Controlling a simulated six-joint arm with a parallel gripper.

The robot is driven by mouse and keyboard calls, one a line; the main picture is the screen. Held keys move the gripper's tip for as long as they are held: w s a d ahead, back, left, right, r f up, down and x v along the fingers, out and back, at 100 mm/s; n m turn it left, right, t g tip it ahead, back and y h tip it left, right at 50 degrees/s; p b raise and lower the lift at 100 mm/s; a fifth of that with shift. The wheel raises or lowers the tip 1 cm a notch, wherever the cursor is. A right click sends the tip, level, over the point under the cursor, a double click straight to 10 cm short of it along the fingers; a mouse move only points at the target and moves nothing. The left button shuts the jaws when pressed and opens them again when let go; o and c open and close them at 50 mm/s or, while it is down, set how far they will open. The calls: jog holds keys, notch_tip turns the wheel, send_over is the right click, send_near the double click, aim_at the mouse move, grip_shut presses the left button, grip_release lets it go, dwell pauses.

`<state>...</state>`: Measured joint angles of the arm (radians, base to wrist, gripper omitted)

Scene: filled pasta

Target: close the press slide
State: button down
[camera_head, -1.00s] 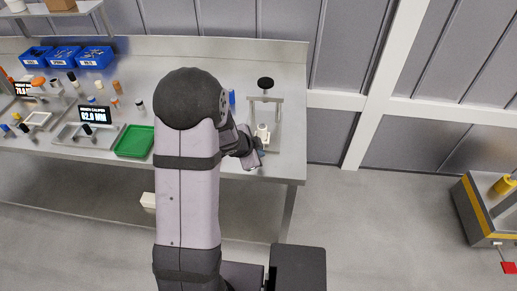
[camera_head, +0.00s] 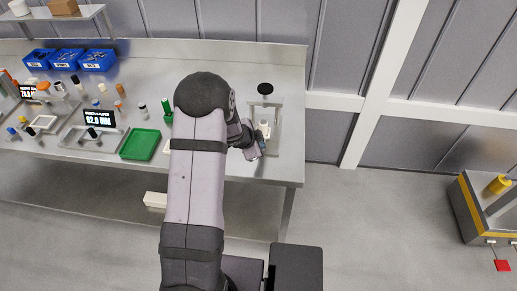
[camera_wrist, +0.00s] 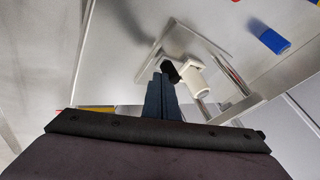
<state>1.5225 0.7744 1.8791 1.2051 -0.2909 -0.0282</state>
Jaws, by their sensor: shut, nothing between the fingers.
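The press (camera_head: 279,118) stands near the table's right end, a metal frame with a round black knob (camera_head: 265,88) on top. A pale cylindrical part (camera_head: 264,128) sits low in the frame; it also shows in the wrist view as a white cylinder (camera_wrist: 196,80) with a black end piece (camera_wrist: 170,71) facing my gripper. My gripper (camera_wrist: 161,76) is shut and empty, its fingertips right at that black end piece; I cannot tell whether they touch. In the head view my gripper (camera_head: 254,151) is at the press's front, partly hidden by my wrist. The slide's travel is not clear.
A green tray (camera_head: 140,145) lies left of my arm, with a green cylinder (camera_head: 167,110) behind it. Blue bins (camera_head: 66,59) stand at the back left. The table's right edge is close to the press.

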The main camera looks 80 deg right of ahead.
aim_at(265, 132)
jog(key=d+p, duration=0.6)
jog(key=shift+d, duration=0.4)
jog(key=shift+d+r, duration=0.1)
jog(key=shift+s+a+f+b, duration=0.15)
jog(key=shift+a+f+b, duration=0.1)
jog(key=shift+b, duration=0.65)
jog(key=a+b, duration=0.2)
jog(key=s+a+b, duration=0.1)
jog(key=a+b, duration=0.1)
jog(key=shift+f, duration=0.15)
jog(key=p+v, duration=0.1)
jog(key=v, duration=0.9)
jog(key=shift+d+r, duration=0.15)
jog(key=shift+r, duration=0.1)
jog(key=shift+w, duration=0.1)
